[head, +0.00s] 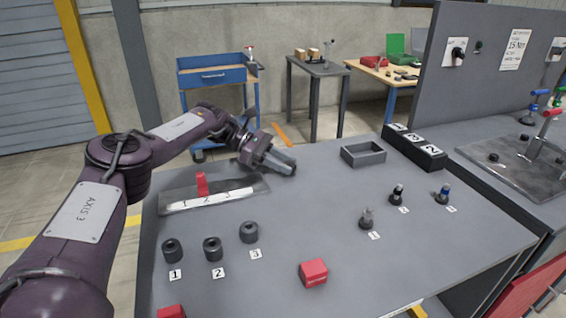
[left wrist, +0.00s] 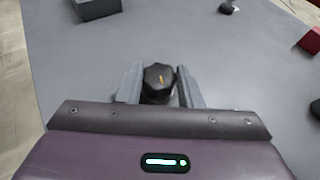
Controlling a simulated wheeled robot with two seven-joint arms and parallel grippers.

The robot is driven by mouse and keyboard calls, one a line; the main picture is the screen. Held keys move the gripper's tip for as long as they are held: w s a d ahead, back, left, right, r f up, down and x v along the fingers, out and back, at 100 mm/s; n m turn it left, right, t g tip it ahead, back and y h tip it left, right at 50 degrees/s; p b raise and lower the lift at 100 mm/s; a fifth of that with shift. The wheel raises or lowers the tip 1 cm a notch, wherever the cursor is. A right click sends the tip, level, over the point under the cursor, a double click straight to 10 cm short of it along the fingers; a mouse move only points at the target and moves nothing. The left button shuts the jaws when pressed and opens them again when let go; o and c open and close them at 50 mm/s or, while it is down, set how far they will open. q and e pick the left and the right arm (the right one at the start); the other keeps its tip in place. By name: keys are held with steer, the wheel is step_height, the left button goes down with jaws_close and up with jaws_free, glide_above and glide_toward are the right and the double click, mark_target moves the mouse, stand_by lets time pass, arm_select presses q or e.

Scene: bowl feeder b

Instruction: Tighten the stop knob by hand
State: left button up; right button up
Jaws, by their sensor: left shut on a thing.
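The stop knob (left wrist: 158,79), black and lobed with an orange mark on top, stands between the two grey fingers of my left gripper (left wrist: 158,88) in the left wrist view. The gripper is shut on it, with a finger on each side. In the head view my left gripper (head: 281,163) is at the back of the grey table, at the right end of a rail plate (head: 235,197) marked 1, 2, 3. A red stop (head: 202,184) stands upright on that plate near its left part. The knob is hidden by the gripper in the head view. My right gripper is not in view.
Black cylinders (head: 212,249) stand in a row by number labels at the front left. A red box (head: 313,273) sits near the front. A grey tray (head: 363,154) and several small fittings (head: 397,195) are to the right. The table's middle is clear.

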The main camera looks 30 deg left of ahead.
arm_select(q)
steer(key=shift+r, duration=0.1)
steer(key=o, duration=1)
steer(key=shift+d, duration=0.1)
steer(key=shift+a, duration=0.45)
steer(key=b+v, duration=0.1)
steer(key=v, duration=0.5)
steer(key=shift+s+a+r, duration=0.15)
steer(key=shift+a+r, duration=0.05)
steer(key=shift+a, duration=0.15)
steer(key=shift+r, duration=0.1)
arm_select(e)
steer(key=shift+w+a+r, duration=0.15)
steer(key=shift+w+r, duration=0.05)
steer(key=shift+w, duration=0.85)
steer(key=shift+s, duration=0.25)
